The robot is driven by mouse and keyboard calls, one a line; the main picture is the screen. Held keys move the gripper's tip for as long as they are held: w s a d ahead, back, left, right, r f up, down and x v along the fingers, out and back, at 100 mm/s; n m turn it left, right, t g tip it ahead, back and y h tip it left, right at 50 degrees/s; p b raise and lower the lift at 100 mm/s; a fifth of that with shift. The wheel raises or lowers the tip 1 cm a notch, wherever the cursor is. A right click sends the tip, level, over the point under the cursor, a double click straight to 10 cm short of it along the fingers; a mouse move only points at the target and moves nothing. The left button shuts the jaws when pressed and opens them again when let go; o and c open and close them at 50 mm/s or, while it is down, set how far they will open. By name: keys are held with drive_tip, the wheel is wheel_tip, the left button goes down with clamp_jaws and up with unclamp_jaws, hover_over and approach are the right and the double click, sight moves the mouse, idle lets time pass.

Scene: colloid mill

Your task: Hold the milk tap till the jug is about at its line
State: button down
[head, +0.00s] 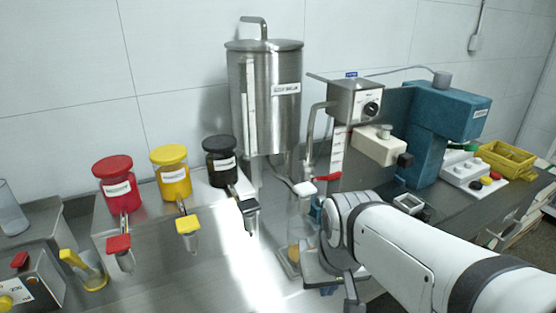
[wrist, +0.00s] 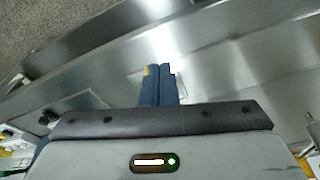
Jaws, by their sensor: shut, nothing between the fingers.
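A tall steel tank (head: 265,100) with a lid and a small label too small to read stands at the back centre. A pale tap lever (head: 301,187) juts out low in front of it, with a red handle (head: 328,177) just to its right. A clear vessel (head: 298,225), perhaps the jug, stands below, partly hidden by my arm; its line and level cannot be made out. My gripper's blue fingers (wrist: 158,72) are shut and empty in the wrist view, over bare steel. In the head view my arm mostly hides them, near the vessel's right side.
Red (head: 117,190), yellow (head: 173,175) and black (head: 219,165) lidded pots with spouts stand at the left. A clear jug with a yellow handle (head: 90,272) stands below them. A teal machine (head: 440,120) and yellow tray (head: 506,160) are right. The front centre steel is clear.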

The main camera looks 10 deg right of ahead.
drive_tip(key=w+r+m+g+p, duration=0.1)
drive_tip(key=w+r+m+p, duration=0.4)
drive_tip(key=w+r, duration=0.65)
wheel_tip(320, 180, up, 13)
drive_tip(key=m+g+p, duration=0.2)
drive_tip(key=m, duration=0.7)
hover_over(306, 187)
drive_tip(key=shift+f, duration=0.2)
wheel_tip(306, 187, down, 14)
drive_tip(key=shift+r+p, duration=0.1)
drive_tip(key=shift+p, duration=0.35)
